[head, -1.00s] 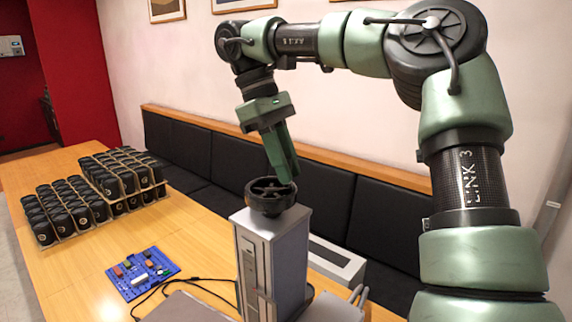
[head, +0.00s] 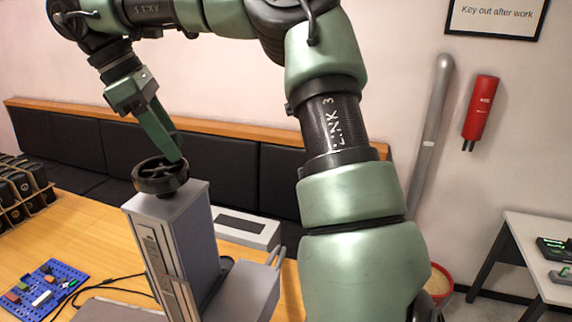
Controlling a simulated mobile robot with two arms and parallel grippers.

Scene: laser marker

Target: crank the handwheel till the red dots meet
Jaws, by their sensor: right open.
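The black spoked handwheel (head: 160,178) lies flat on top of the tall grey laser marker column (head: 192,245), left of the middle in the head view. My right gripper (head: 176,157) reaches down from above, its green fingers slanting to the wheel's right, far rim. It is open, though the gap between the fingers is hard to see from this side. I cannot tell whether the fingers touch the rim or straddle a part of it. The red dots are not visible. My left gripper is out of view.
A blue board with small parts (head: 44,287) and a black cable lie on the wooden table (head: 85,242). Black cans in a carton (head: 22,190) stand at the left. A grey box (head: 245,228) is behind the column. A white side table (head: 540,245) stands at the right.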

